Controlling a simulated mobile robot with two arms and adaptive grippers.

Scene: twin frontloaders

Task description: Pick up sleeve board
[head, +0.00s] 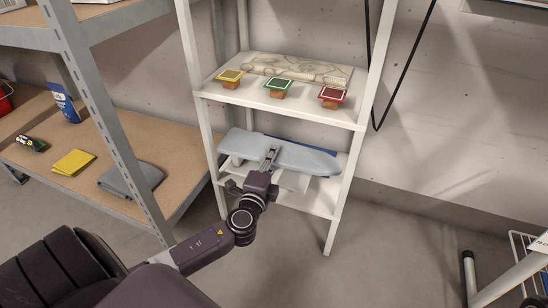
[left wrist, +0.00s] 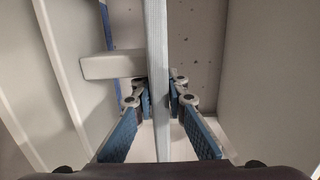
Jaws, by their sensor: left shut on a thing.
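The sleeve board (head: 308,157) has a pale blue padded top and lies lengthwise at the lower shelf of the white rack, its rounded end to the right. My left gripper (head: 271,154) reaches in from the front and is shut on its near edge, around the middle. In the left wrist view the board (left wrist: 157,50) is an upright pale strip between the two blue-padded fingers of my left gripper (left wrist: 159,105). Whether its underside touches the shelf is hard to tell. My right gripper is out of view.
The white rack's upper shelf (head: 310,112) is close above the board and carries yellow, green and red small blocks. Rack posts (head: 355,150) stand at both sides. A wooden shelf (head: 100,185) at left holds a yellow cloth (head: 73,162) and grey folded fabric (head: 130,178).

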